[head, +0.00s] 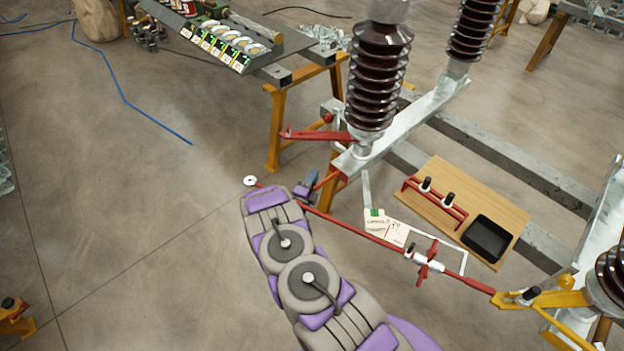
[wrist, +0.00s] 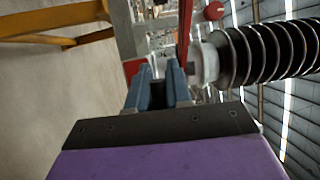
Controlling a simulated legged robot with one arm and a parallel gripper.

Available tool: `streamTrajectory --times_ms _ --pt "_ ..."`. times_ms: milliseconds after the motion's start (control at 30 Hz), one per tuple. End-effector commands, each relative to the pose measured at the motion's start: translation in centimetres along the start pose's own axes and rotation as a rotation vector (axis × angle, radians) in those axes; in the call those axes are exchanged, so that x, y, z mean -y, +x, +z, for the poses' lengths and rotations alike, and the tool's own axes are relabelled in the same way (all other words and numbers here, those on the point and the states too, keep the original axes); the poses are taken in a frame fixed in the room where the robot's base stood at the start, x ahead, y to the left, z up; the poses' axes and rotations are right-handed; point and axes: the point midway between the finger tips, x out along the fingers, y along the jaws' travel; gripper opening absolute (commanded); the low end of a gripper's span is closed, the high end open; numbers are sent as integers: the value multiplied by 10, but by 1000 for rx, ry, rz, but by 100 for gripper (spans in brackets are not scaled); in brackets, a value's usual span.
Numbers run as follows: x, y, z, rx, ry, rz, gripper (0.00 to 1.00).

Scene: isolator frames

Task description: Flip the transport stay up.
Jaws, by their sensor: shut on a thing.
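The transport stay, which I take to be the long red rod (head: 350,228), slants from a pale ring end at the left down to a yellow bracket at the right. A silver fitting with red handles sits on it. My gripper (head: 309,184) is at the stay's left part, below the near insulator. In the wrist view my gripper's blue fingers (wrist: 158,90) are close together with a dark narrow gap. The gripped spot is mostly hidden, so the exact contact on the stay is unclear. A red lever (head: 318,135) sticks out left from the insulator base.
Brown ribbed insulators (head: 379,75) stand on a grey beam (head: 405,120) just beyond my gripper. A wooden board (head: 433,180) with a black tray (head: 487,238) lies right of the stay. A workbench (head: 265,60) stands at the back. The floor at left is mostly clear.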

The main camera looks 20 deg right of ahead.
Motion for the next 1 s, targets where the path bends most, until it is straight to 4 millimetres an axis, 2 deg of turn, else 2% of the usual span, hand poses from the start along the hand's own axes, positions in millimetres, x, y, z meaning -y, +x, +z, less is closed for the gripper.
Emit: streamTrajectory --times_ms 33,233,667,867,1000 --pt "-2 0 -3 -5 -3 3 22" --pt "-1 -1 -1 -1 -3 2 40" --pt "-1 -7 2 4 -4 2 40" --pt "0 -35 4 8 -4 3 40" --pt "0 -67 4 9 -7 3 40"
